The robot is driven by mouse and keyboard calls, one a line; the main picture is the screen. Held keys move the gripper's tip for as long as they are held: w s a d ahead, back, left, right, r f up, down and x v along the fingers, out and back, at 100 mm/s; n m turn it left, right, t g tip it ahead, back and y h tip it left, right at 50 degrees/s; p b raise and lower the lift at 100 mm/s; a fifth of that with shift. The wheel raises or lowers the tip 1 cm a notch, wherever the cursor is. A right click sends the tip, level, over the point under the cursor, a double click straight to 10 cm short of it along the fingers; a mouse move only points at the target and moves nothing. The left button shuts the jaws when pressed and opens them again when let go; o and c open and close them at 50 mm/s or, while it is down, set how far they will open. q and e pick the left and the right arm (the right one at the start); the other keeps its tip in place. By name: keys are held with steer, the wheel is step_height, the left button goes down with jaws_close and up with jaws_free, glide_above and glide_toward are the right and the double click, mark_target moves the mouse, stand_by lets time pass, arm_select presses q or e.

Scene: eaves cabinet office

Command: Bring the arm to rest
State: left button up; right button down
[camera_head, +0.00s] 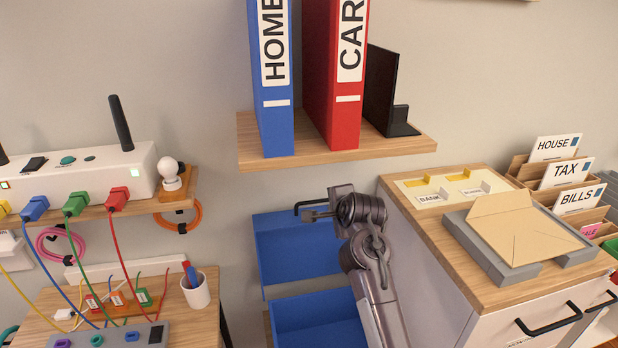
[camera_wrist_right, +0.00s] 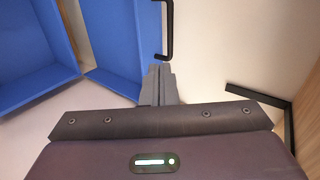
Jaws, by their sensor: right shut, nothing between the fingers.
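My right arm comes in from the bottom of the head view. Its gripper (camera_head: 318,213) is in front of the wall below the shelf, close to a black handle (camera_head: 309,204) at the upper blue drawer or tray (camera_head: 292,250). In the right wrist view the fingers (camera_wrist_right: 160,83) are together with nothing between them. The black handle (camera_wrist_right: 168,30) shows just beyond the fingertips there; I cannot tell whether they touch. The blue tray (camera_wrist_right: 112,55) is left of the fingers. My left gripper is not in view.
A wooden shelf (camera_head: 245,140) with blue (camera_head: 276,110) and red (camera_head: 330,85) binders is above the gripper. A white cabinet (camera_head: 430,255) with a wooden top stands right of the arm. A desk (camera_head: 190,325) with cables is at left. A lower blue tray (camera_head: 312,315) is below.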

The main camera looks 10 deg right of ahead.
steer(key=s+d+f+n+g, duration=0.1)
steer(key=s+f+n+g, duration=0.1)
steer(key=s+f+n, duration=0.35)
steer(key=s+d+f+n+g, duration=0.1)
steer(key=s+f+n, duration=0.2)
steer(key=s+f, duration=0.55)
steer(key=s+n+g, duration=0.4)
steer(key=s+n, duration=0.6)
steer(key=s, duration=1.3)
step_height(320, 180, down, 29)
steer(key=s+g, duration=0.2)
steer(key=s+d+f+g, duration=0.1)
steer(key=s+d+f, duration=0.1)
steer(key=s+f, duration=1.7)
steer(key=shift+s+d+f+n+h, duration=0.15)
steer(key=shift+s+d+n+h, duration=0.15)
steer(key=shift+s+d+n, duration=0.2)
steer(key=shift+a, duration=0.1)
